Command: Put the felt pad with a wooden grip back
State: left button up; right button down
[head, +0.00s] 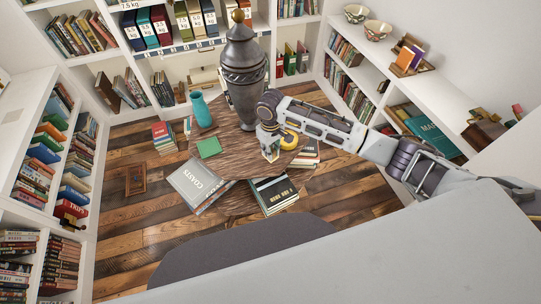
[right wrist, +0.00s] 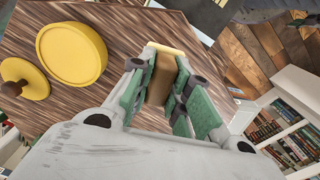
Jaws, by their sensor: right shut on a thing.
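My right gripper (head: 270,148) is over the wooden table (head: 232,163), near its right side. In the right wrist view, the gripper (right wrist: 165,85) is shut on a small brown block with a pale yellow edge (right wrist: 163,70), which looks like the felt pad with a wooden grip. The fingers and pads hide its sides, and I cannot tell whether it touches the table. A flat green square (head: 209,148) lies on the table to the left of the gripper. My left gripper is not in view.
A yellow round dish (right wrist: 72,53) and a yellow disc with a wooden knob (right wrist: 24,80) lie beside the gripper. A tall dark urn (head: 244,75) and a teal vase (head: 201,110) stand at the back. Book stacks (head: 273,193) surround the table; shelves line the walls.

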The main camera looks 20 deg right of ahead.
jog(key=shift+f, duration=1.85)
jog(key=shift+f, duration=0.1)
jog(key=c, duration=1.3)
grip_release()
jog(key=shift+r, duration=6.1)
